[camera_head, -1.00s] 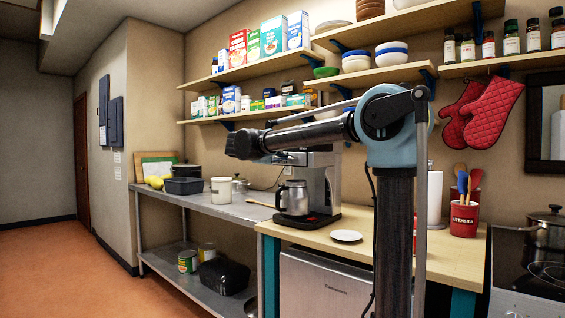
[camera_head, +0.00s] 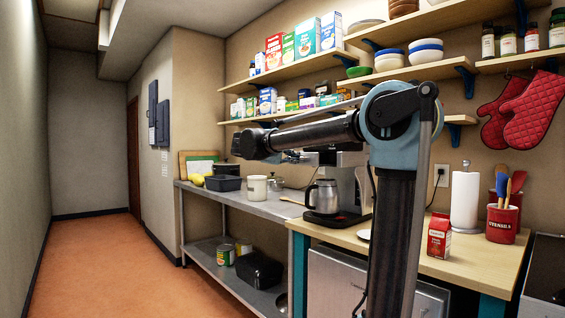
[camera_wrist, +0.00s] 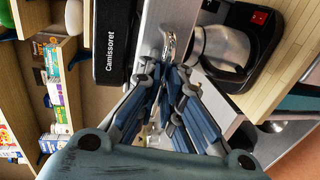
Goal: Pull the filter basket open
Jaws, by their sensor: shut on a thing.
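The coffee maker (camera_head: 352,178) stands on the wooden counter in the head view, its upper part partly hidden behind my arm. In the wrist view its black top band (camera_wrist: 110,45) bears a brand name. The filter basket's small metal handle (camera_wrist: 169,42) sticks out at the steel front in the wrist view. My gripper (camera_wrist: 168,62) is shut on this handle at its fingertips. How far out the basket stands cannot be told. The steel carafe (camera_wrist: 225,48) sits under it; it also shows in the head view (camera_head: 322,195).
A red carton (camera_head: 439,236), a paper towel roll (camera_head: 465,200) and a red utensil crock (camera_head: 502,222) stand on the counter to the right. Shelves with boxes and bowls hang above. The orange floor at left is clear.

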